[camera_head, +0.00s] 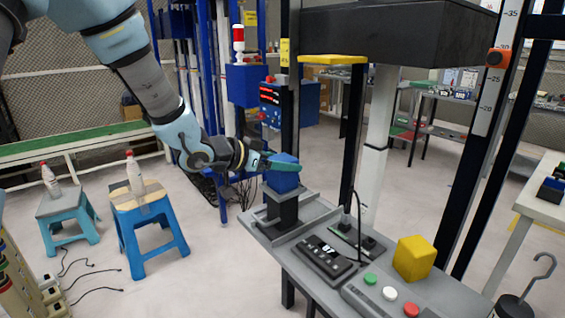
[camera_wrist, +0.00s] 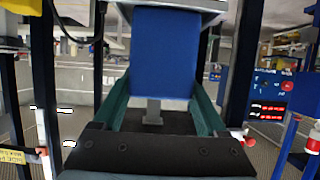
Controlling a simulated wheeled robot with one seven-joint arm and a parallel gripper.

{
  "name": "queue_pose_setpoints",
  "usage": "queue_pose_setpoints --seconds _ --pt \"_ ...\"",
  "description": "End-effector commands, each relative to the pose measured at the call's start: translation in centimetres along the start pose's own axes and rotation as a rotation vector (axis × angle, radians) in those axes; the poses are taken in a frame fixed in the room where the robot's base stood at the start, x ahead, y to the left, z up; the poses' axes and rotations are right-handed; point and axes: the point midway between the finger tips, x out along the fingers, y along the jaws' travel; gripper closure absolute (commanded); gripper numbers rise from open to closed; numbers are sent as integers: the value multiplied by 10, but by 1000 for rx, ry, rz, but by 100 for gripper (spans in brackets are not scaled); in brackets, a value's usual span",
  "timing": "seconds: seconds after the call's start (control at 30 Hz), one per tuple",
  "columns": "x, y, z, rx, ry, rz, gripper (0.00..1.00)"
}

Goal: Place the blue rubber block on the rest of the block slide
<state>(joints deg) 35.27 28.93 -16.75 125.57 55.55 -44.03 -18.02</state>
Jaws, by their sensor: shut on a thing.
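The blue rubber block (camera_head: 283,182) is between the teal fingers of my gripper (camera_head: 282,163). It also fills the upper middle of the wrist view (camera_wrist: 165,50), with a finger on each side. My gripper is shut on it and covers its top. In the head view the block is right above a dark upright piece (camera_head: 286,212), which looks like the rest of the block slide. This piece stands on the grey bench (camera_head: 254,222) at its left end. I cannot tell whether the block touches it.
A yellow block (camera_head: 415,258) sits farther right on the bench, near a black control box (camera_head: 325,259) and a panel with green, white and red buttons (camera_head: 390,293). Dark posts (camera_head: 352,130) stand around the bench. Blue stools (camera_head: 150,228) with bottles stand at left.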

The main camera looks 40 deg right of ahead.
Motion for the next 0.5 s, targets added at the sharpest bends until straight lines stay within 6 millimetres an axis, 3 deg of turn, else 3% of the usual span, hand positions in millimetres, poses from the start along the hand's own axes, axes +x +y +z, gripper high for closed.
queue_pose_setpoints --seconds 0.13,0.17,0.37,0.5 --pt "2 0 3 0 1 0 98" --pt "1 0 3 0 0 0 22" --pt "1 0 2 0 0 0 0" --pt "1 0 2 0 0 0 0"
